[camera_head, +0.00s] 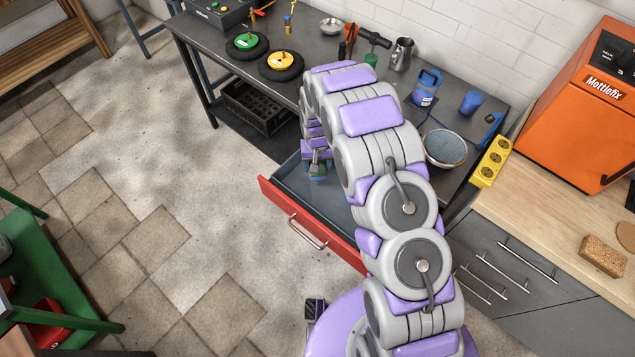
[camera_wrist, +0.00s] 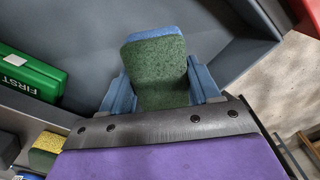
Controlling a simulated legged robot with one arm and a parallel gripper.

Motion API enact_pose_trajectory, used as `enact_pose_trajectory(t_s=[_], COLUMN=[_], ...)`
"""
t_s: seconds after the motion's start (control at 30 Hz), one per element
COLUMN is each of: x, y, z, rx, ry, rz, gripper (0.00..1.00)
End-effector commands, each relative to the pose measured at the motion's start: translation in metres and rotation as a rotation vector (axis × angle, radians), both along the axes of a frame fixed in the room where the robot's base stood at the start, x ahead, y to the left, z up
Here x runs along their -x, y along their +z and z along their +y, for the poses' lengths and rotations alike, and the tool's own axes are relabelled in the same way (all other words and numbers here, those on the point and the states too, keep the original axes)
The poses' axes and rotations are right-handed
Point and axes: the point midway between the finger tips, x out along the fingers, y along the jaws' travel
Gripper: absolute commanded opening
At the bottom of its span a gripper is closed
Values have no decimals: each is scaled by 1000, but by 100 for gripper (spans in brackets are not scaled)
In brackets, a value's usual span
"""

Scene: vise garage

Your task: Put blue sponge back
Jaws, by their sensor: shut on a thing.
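The blue sponge (camera_wrist: 155,70) has a blue edge and a dark green face. It sits between the two blue-grey fingers of my gripper (camera_wrist: 160,88) in the wrist view. In the head view my gripper (camera_head: 317,160) points down over the open drawer (camera_head: 290,178), with a small bit of the sponge (camera_head: 318,173) showing below it. The drawer has a red front and a grey inside. In the wrist view the grey drawer wall and floor (camera_wrist: 80,25) lie behind the sponge. I cannot tell whether the sponge touches the drawer floor.
A green box marked FIRST (camera_wrist: 28,75) and a yellow-green sponge (camera_wrist: 45,150) lie at the left in the wrist view. The workbench (camera_head: 310,55) above the drawer holds discs, tools and cups.

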Motion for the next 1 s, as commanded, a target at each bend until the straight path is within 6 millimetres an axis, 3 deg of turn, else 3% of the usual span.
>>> enact_pose_trajectory(t_s=[0.2,0.63,0.97,1.0], x=[1,2,1,1], y=[-40,-91,-93,-94], z=[-4,-2,-3,-3], rx=[-2,1,-1,-2], ry=[-1,-1,-1,-1], rz=[5,5,2,2], gripper=[37,37,37,62])
